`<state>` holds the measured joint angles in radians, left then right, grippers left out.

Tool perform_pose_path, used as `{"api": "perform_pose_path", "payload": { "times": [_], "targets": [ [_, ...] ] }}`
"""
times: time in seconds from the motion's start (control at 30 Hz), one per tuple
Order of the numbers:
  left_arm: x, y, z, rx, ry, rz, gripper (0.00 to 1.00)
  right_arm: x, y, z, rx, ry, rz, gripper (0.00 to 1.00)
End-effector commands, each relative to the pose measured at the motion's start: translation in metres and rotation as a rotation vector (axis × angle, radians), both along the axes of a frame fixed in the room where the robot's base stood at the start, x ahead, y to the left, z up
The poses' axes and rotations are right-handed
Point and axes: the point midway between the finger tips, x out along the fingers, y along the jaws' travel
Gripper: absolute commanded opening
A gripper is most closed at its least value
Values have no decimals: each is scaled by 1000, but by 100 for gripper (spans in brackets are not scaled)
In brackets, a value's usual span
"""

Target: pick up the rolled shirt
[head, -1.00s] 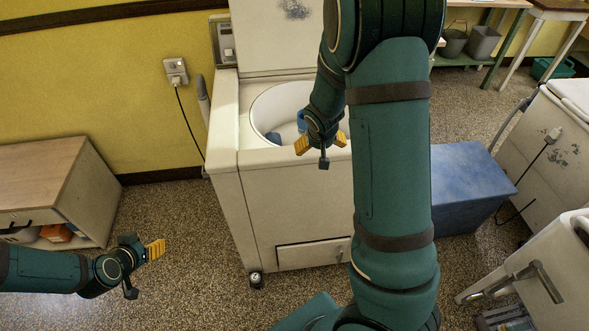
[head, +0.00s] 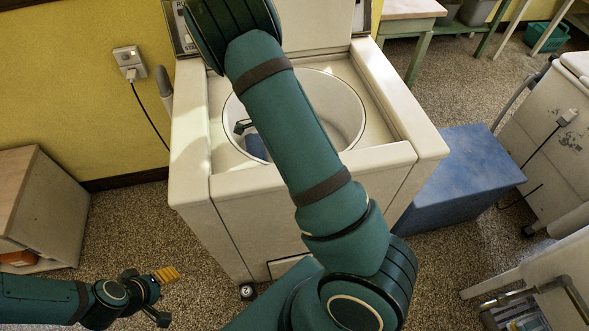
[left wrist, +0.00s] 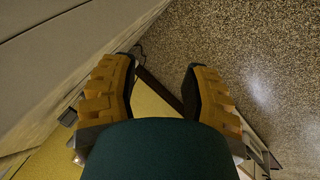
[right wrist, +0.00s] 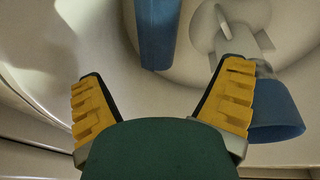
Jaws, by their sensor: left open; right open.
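Inside the white washer tub (head: 352,108) are two blue cloth-like pieces, either of which may be the rolled shirt. In the right wrist view, one blue piece (right wrist: 158,32) stands upright ahead of the fingertips; another blue piece (right wrist: 277,110) lies at right, partly behind a finger. The head view shows one blue piece (head: 256,147) beside my right arm. My right gripper (right wrist: 160,72) is open and empty inside the tub, mostly hidden by my arm in the head view. My left gripper (head: 168,275) is open and empty over the floor at lower left.
The tub's centre post (right wrist: 232,38) stands beside the blue pieces. The washer's front rim (head: 310,172) lies under my right arm. A blue box (head: 465,175) stands right of the washer, and a wooden cabinet (head: 50,215) at left.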

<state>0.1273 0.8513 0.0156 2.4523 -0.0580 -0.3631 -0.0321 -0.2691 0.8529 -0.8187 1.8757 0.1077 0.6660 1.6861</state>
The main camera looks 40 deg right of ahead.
Motion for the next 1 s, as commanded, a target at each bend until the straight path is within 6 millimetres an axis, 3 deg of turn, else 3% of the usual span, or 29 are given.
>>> {"api": "perform_pose_path", "payload": {
  "times": [0.03,0.2,0.6,0.87,1.0],
  "targets": [
    [-12,0,-5,-2,35,20,47,-5,-1,-15,-7,13,-75,93],
    [-31,0,-8,-3,94,58,47,-13,0,-36,-19,24,-217,93],
    [-30,0,-25,-2,90,63,47,-29,-5,-93,-21,26,-232,93],
    [-29,0,-29,-2,88,63,47,-31,-6,-105,-21,24,-230,93],
    [-27,1,-36,-2,85,64,47,-33,-7,-124,-21,25,-229,93]
  ]
}}
